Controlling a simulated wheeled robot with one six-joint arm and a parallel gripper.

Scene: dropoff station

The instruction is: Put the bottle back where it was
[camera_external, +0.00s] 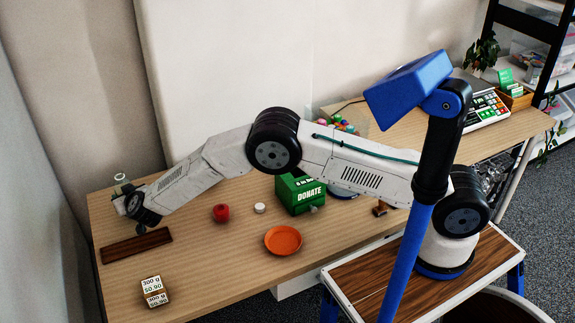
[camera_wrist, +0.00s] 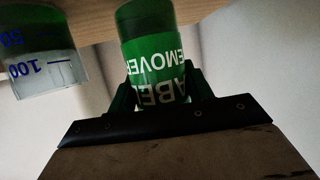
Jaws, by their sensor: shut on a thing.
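The bottle (camera_wrist: 150,40) is green with a green and white label reading "LABEL REMOVER", upside down in the wrist view. My gripper (camera_wrist: 159,92) is shut on it, with a dark finger on each side. In the external view my gripper (camera_external: 120,204) is at the far left end of the table, and my wrist hides most or all of the bottle. I cannot tell whether the bottle touches the table.
A clear beaker (camera_wrist: 40,70) with blue marks stands close beside the bottle; glassware (camera_external: 121,181) shows behind my wrist. A dark wooden board (camera_external: 136,246) lies in front. A red apple (camera_external: 221,212), orange plate (camera_external: 283,240) and green donation box (camera_external: 300,192) are farther right.

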